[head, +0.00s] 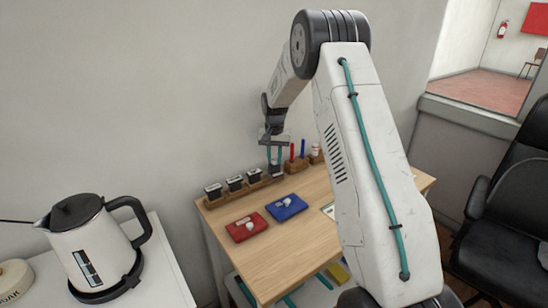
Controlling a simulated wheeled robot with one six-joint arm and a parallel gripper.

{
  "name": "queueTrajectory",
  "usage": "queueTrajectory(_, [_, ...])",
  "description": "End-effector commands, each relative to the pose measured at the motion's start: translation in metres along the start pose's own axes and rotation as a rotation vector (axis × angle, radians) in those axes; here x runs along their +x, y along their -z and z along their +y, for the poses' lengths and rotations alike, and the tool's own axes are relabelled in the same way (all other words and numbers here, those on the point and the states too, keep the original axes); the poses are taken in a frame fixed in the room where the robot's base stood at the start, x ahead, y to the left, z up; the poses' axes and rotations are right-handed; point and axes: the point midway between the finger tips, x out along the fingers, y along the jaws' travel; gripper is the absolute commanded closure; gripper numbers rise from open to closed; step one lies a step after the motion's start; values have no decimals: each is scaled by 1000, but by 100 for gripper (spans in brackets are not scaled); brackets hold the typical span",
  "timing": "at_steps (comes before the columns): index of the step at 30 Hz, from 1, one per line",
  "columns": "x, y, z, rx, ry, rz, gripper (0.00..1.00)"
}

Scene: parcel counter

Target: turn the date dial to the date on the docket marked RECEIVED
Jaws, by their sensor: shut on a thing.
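My gripper (275,155) is at the back of the wooden counter, pointing down at the right end of a wooden rack (225,201). Its teal fingers are shut on a small dark thing (276,170), which looks like a stamp in line with the rack's other stamps. Three dark stamps with pale tops stand in the rack to its left: one (213,191), one (234,184) and one (254,176). A pale paper (328,211) lies partly hidden behind my arm; I cannot read any marking. I cannot make out a date dial or a date.
A red pad (240,234) and a blue pad (279,212) lie on the counter (275,255), each with small white things on top. A pen holder (297,165) stands right of my gripper. A kettle (90,245) is at left, a black chair (510,200) at right.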

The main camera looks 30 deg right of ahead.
Motion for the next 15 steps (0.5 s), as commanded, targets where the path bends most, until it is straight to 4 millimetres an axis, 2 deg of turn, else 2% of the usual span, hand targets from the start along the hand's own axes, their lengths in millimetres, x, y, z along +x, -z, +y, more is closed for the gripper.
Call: queueTrajectory(15, [0, 0, 0, 464, 1, 1, 99])
